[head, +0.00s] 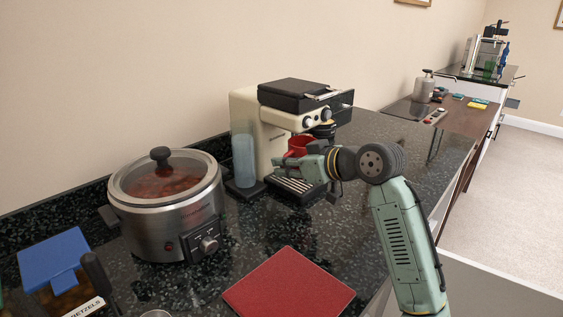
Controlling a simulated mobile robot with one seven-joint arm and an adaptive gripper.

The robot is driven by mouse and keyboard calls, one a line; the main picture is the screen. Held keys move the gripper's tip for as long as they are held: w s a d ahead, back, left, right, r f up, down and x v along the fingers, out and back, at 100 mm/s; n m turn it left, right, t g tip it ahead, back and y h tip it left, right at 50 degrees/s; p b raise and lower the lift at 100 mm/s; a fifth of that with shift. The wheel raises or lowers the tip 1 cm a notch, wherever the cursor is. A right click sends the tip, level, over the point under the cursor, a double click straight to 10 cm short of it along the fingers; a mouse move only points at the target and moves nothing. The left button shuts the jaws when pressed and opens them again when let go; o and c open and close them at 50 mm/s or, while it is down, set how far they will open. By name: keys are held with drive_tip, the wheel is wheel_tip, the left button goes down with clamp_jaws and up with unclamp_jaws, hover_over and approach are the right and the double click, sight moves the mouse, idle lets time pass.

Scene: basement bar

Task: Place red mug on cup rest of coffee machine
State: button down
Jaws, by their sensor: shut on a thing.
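The red mug (299,143) is in the middle of the head view, under the coffee machine's head and above its cup rest. It is partly hidden by my gripper. My gripper (290,163) reaches in from the right, in front of the machine, and is shut on the mug. The cream and black coffee machine (270,139) stands on the dark counter against the wall. Its slatted cup rest (296,187) shows below my gripper. I cannot tell whether the mug's bottom touches it.
A blue translucent cup or tank (243,160) stands left of the machine. A steel slow cooker (168,218) is further left. A red board (288,284) lies on the front counter. A blue-lidded container (54,260) is at the lower left. The counter right of the machine is clear.

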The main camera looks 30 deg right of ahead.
drive_tip(key=w+f+p, duration=0.1)
drive_tip(key=w, duration=0.1)
drive_tip(key=w+d+f+p, duration=0.1)
drive_tip(key=w+f+p, duration=0.1)
drive_tip(key=shift+w+d+f, duration=0.15)
drive_tip(key=shift+w+d, duration=0.05)
drive_tip(key=shift+w, duration=0.2)
drive_tip(key=shift+f, duration=0.3)
drive_tip(key=shift+f, duration=0.25)
drive_tip(key=c, duration=1.7)
unclamp_jaws()
drive_tip(key=shift+r, duration=0.1)
